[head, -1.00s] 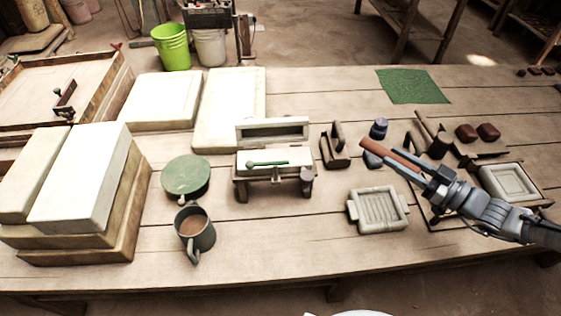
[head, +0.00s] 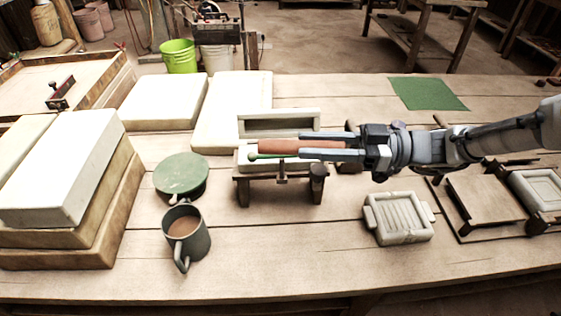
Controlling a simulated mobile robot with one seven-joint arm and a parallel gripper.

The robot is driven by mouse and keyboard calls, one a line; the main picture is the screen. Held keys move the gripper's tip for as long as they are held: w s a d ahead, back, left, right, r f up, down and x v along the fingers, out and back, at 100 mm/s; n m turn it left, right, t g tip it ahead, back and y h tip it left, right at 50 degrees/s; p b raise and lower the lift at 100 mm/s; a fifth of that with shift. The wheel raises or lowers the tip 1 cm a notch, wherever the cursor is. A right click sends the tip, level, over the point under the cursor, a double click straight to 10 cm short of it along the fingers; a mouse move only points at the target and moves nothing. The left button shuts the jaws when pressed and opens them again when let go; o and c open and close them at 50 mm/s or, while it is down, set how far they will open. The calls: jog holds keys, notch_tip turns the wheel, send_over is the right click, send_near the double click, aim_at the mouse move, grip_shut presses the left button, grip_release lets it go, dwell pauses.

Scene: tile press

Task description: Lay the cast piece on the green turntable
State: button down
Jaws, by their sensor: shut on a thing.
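My gripper (head: 303,146) comes in from the right and is shut on a long reddish-brown cast piece (head: 284,146). The piece points left, level in the picture, over the pale mould on the small wooden stand (head: 242,189). How high it is above the mould is hard to tell. The green turntable (head: 181,173), a round disc, sits on the table left of the stand. Its top looks empty. The piece's left end is to the right of the turntable, apart from it.
A mug (head: 186,232) of brown liquid stands just in front of the turntable. A green-handled tool (head: 253,156) lies by the mould. Stacked pale blocks (head: 65,165) stand at left. A ribbed pale mould (head: 399,218) lies at right. The front middle of the table is clear.

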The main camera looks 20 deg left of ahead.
jog(key=s+a+g, duration=0.1)
jog(key=s+a+r+n+b, duration=0.1)
jog(key=s, duration=0.1)
jog(key=shift+r+g+h, duration=0.2)
jog(key=shift+g+h, duration=0.2)
jog(key=shift+a, duration=0.1)
jog(key=w+a+f+b, duration=0.1)
jog(key=w+f, duration=0.1)
jog(key=w, duration=0.1)
jog(key=w+a+f+b, duration=0.1)
jog(key=w+a+f, duration=0.1)
jog(key=w, duration=0.1)
jog(key=w+a+f+b, duration=0.1)
jog(key=w+a+f, duration=0.1)
jog(key=w+f, duration=0.1)
jog(key=shift+w+a, duration=0.1)
jog(key=shift+w, duration=0.35)
jog(key=f, duration=0.1)
jog(key=f+b, duration=0.1)
jog(key=shift+w+a+f, duration=0.1)
jog(key=shift+w+f, duration=0.1)
jog(key=shift+f, duration=0.1)
jog(key=shift+f+b, duration=0.4)
jog(key=shift+f, duration=0.1)
jog(key=shift+f+b, duration=0.25)
jog(key=shift+b, duration=0.05)
jog(key=c, duration=0.5)
grip_release()
jog(key=shift+r, duration=0.1)
